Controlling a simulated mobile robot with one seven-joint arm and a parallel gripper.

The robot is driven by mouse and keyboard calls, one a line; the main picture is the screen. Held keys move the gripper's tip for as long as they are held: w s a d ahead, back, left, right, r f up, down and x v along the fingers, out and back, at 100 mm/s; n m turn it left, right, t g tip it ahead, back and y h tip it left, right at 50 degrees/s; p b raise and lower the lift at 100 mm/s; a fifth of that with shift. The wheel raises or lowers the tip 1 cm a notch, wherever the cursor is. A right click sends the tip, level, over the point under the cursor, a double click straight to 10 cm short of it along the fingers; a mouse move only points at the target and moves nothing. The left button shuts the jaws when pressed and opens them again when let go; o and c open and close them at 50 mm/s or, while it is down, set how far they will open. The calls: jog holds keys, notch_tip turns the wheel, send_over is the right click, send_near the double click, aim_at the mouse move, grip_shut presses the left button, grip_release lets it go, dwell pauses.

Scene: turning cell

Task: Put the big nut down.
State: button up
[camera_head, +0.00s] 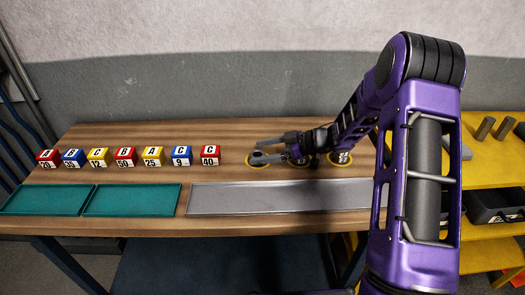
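My gripper (265,148) reaches in from the right, low over the wooden table, with its fingers pointing left. Its fingertips are at the leftmost yellow ring mark (258,164). A small dark grey piece (257,156), perhaps the big nut, shows at the fingertips over that ring. It is too small to tell whether it is gripped or touching the table. A second yellow ring lies partly hidden under my gripper. A third yellow ring (341,162) lies further right, with a grey piece showing at it, partly behind my arm.
A row of red, blue and yellow labelled blocks (125,157) stands at the left on the table (225,132). Two green trays (131,200) and a long grey tray (285,197) lie along the front edge. A yellow shelf (490,150) with grey cylinders and dark bins stands at right.

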jog(key=shift+s+f, duration=0.3)
jog(key=shift+f, duration=0.35)
jog(key=shift+w+d+r, duration=0.15)
jog(key=shift+d+r, duration=0.1)
jog(key=shift+r, duration=0.3)
jog(key=v, duration=0.7)
jog(key=p+v, duration=0.1)
jog(key=v, duration=0.3)
jog(key=shift+d+r, duration=0.2)
jog(key=shift+r, duration=0.35)
